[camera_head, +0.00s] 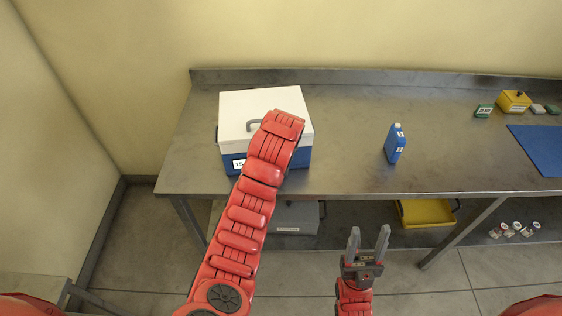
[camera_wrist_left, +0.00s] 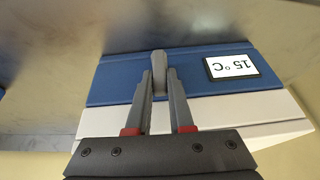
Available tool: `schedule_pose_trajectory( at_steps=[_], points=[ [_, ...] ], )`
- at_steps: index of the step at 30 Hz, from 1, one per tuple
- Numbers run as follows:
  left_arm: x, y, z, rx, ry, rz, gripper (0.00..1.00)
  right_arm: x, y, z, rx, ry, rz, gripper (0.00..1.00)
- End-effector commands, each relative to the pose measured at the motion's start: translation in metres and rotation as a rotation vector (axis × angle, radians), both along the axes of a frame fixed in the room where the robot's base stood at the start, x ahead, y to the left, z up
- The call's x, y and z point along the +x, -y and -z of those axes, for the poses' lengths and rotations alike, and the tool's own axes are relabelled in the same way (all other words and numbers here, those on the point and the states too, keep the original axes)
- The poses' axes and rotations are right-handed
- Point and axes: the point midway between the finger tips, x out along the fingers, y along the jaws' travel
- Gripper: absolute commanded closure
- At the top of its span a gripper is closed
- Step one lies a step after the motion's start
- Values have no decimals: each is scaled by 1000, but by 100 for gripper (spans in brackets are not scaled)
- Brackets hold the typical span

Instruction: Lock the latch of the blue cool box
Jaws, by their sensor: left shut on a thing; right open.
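The blue cool box (camera_head: 301,158) stands at the left of the steel table with its white lid (camera_head: 240,103) down and a grey handle (camera_head: 253,125) on top. My left arm crosses in front of it and hides my left gripper in the head view. In the left wrist view, my left gripper (camera_wrist_left: 161,80) is shut on the grey latch (camera_wrist_left: 160,62) on the blue front (camera_wrist_left: 110,80). A white 15°C label (camera_wrist_left: 232,66) is beside the latch, upside down in this view. Part of the latch is hidden between the fingers. My right gripper (camera_head: 368,240) is open and empty before the table.
A blue bottle (camera_head: 395,143) stands mid-table. A yellow box (camera_head: 514,101), a green box (camera_head: 484,111) and a blue mat (camera_head: 541,147) are at the right. A grey case (camera_head: 296,217), a yellow tray (camera_head: 427,214) and several small jars (camera_head: 515,229) are on the lower shelf.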

Motion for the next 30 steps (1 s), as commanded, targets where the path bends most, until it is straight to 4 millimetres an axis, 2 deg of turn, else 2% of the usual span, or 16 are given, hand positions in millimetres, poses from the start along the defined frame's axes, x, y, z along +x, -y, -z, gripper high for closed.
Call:
schedule_pose_trajectory(
  at_steps=[3,14,15,19,30],
  points=[
    [0,-2,1,-33,9,0,100,0,0,8,0,0,0,48],
    [0,-1,-1,-42,8,2,100,0,0,8,0,0,0,48],
    [0,-1,-1,-42,8,2,73,0,0,8,0,0,0,48],
    [-1,-2,-1,-41,7,1,50,0,0,8,0,0,0,48],
    [-2,-1,-5,-41,7,1,50,0,0,9,0,0,0,48]
  ],
)
